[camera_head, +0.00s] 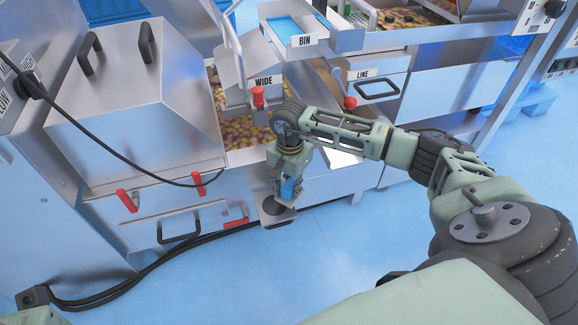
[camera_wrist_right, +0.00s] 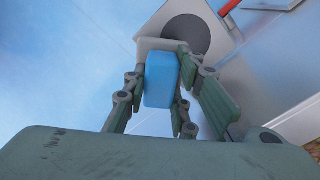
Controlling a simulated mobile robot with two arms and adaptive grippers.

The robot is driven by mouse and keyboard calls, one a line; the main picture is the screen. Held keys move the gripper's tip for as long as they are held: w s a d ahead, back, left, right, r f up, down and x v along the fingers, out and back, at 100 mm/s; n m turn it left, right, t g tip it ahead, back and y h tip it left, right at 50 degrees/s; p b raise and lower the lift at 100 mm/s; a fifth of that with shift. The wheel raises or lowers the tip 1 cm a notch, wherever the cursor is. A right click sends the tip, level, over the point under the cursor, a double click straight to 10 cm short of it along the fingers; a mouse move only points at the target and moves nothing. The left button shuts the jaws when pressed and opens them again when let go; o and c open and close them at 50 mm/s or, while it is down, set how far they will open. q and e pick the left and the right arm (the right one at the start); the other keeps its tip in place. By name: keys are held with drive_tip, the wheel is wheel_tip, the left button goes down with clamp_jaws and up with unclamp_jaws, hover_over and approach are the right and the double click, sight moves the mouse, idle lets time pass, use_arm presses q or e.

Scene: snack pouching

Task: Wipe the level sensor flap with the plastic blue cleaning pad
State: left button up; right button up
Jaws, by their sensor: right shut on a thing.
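The blue cleaning pad (camera_head: 290,188) is held between the fingers of my right gripper (camera_head: 287,180), which points down in front of the machine. The pad (camera_wrist_right: 160,80) also shows between the fingers in the right wrist view. Just beyond it is a small grey plate with a dark round disc (camera_wrist_right: 186,34); I cannot tell whether the pad touches it. In the head view this plate (camera_head: 276,217) juts out low at the machine's front. A metal flap (camera_head: 240,72) hangs above the snack-filled trough, but I cannot be sure it is the level sensor flap. My left gripper is not in view.
Pieces of snack (camera_head: 240,130) fill the trough behind my right wrist. A red knob (camera_head: 350,103) and a red-topped part (camera_head: 258,97) stand near my forearm. A dark cable (camera_head: 130,165) crosses the left housing. The blue floor (camera_head: 330,265) in front is clear.

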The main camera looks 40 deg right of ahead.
wheel_tip(320, 180, up, 3)
drive_tip(key=shift+f+p, duration=0.1)
drive_tip(key=shift+p, duration=0.75)
drive_tip(key=shift+r+p, duration=0.6)
drive_tip(key=shift+r, duration=0.3)
